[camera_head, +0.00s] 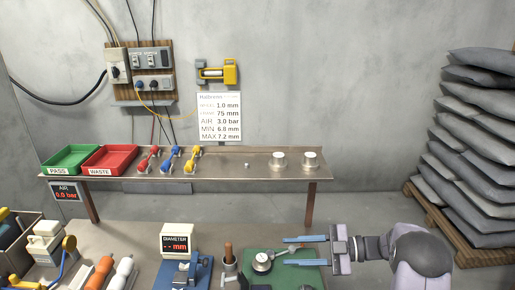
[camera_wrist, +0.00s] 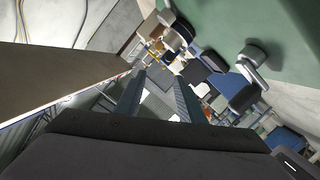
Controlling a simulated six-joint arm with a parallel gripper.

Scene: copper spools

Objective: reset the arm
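My gripper (camera_head: 306,251) is at the lower right in the head view, stretched out to the left above the green mat (camera_head: 311,276). Its two blue-grey fingers are apart with nothing between them. In the wrist view the open fingers (camera_wrist: 160,97) point up the picture, with the bench items beyond them. I cannot tell the exact height of the fingers above the mat.
A shelf (camera_head: 220,171) behind holds a green tray (camera_head: 69,159), a red tray (camera_head: 109,158), coloured levers and two metal cylinders (camera_head: 278,161). A diameter display (camera_head: 176,240) and blue fixture (camera_head: 184,273) stand on the bench. Grey sacks (camera_head: 478,150) are stacked at right.

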